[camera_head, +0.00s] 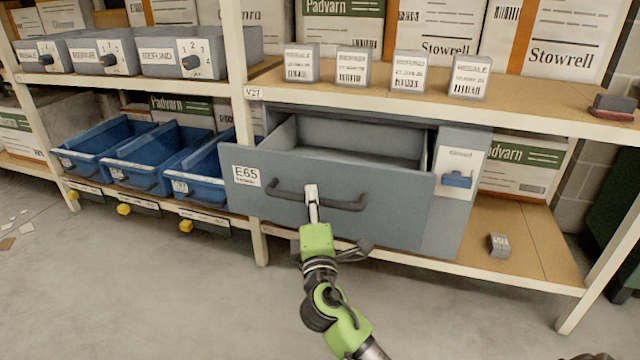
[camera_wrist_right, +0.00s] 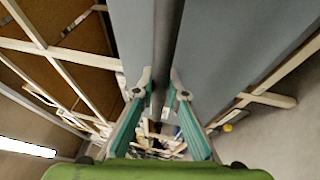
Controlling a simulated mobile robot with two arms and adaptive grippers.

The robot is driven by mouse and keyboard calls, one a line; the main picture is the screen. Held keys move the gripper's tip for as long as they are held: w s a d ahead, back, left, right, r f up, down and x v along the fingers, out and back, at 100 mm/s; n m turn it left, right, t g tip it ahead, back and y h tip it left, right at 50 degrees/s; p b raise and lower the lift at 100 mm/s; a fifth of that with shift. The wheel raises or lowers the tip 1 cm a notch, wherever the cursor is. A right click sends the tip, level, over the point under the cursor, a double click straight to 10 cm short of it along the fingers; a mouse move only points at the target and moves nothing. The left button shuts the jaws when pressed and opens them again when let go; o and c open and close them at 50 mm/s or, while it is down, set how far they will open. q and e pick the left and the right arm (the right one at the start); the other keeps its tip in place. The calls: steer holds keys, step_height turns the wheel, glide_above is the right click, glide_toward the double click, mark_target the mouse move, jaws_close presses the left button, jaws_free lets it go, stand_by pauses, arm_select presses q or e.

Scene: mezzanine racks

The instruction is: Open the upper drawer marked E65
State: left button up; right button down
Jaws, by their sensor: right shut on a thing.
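The grey drawer (camera_head: 390,210) marked E65 sits in a grey cabinet under the rack's upper shelf. It stands pulled out, and its empty-looking inside (camera_head: 350,145) shows behind the front. A dark bar handle (camera_head: 345,204) runs across its front. My right gripper (camera_head: 312,196) is at the left-middle part of this handle, with its fingers shut on it. In the right wrist view the dark handle bar (camera_wrist_right: 167,45) runs between the fingertips (camera_wrist_right: 161,85) against the grey front. My left gripper is not in view.
A switch panel with a blue knob (camera_head: 457,180) is on the cabinet's right side. Blue bins (camera_head: 150,150) stand on the left. Small labelled blocks (camera_head: 353,68) line the shelf above. A small grey block (camera_head: 498,244) lies on the lower shelf. The floor in front is clear.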

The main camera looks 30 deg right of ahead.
steer(key=shift+s+a, duration=1.5)
steer(key=shift+a, duration=0.25)
steer(key=c, duration=2)
jaws_free()
steer(key=v, duration=1.2)
steer(key=shift+f, duration=0.1)
